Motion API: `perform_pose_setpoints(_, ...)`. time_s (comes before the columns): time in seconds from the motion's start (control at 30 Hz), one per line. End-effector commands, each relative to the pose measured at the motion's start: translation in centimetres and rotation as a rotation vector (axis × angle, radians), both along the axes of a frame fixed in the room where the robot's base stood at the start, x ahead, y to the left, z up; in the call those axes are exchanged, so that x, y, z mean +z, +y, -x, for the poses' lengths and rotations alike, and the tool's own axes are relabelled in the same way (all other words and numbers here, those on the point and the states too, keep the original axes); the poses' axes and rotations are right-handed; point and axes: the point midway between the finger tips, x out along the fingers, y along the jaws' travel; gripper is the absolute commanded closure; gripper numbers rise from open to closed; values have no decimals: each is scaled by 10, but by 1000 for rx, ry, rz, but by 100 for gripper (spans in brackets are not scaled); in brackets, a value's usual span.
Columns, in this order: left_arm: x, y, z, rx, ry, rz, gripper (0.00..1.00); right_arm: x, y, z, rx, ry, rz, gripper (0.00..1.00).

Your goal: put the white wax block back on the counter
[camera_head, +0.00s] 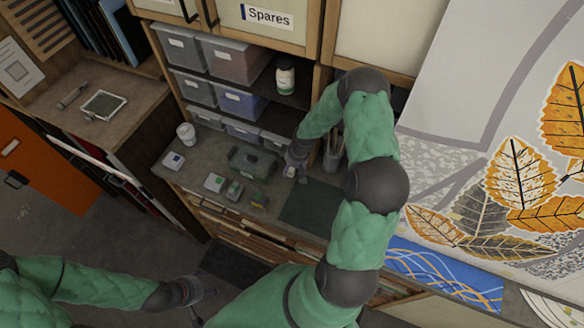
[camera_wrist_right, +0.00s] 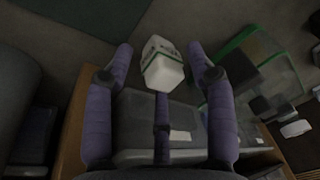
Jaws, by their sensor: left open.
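A white block with dark green markings (camera_wrist_right: 163,66) lies between the fingers of my right gripper (camera_wrist_right: 160,50) in the right wrist view. Gaps show on both sides of the block, so the gripper looks open around it. In the head view the right gripper (camera_head: 297,165) is low over the counter (camera_head: 186,176), by a small white block (camera_head: 290,171). Whether the block rests fully on the surface is hard to tell. My left gripper (camera_head: 192,292) is open and empty at the lower left, away from the counter.
A green-edged case (camera_head: 252,161), small boxes (camera_head: 214,182) and a white cup (camera_head: 186,133) stand left of the right gripper. A brush holder (camera_head: 333,155) is close on its right. A dark green mat (camera_head: 311,208) lies in front. Shelves with bins (camera_head: 238,101) rise behind.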

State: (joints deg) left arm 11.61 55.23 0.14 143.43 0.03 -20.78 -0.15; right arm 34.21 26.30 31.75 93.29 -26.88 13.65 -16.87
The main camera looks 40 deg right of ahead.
Motion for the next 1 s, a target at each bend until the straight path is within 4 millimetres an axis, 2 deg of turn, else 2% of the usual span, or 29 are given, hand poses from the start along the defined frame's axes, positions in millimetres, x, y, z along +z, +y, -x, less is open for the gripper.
perform_pose_setpoints(0.37,3,0,0,0,0,0,31,7,-1,0,-1,-2,2,44)
perform_pose_setpoints(0.47,0,0,0,0,0,0,31,19,-3,2,-2,-3,2,44)
perform_pose_setpoints(0.8,-10,0,0,0,0,0,31,80,-9,13,-2,-4,2,44)
perform_pose_setpoints(1.0,-14,0,0,0,0,0,31,107,-11,18,-1,-2,2,44)
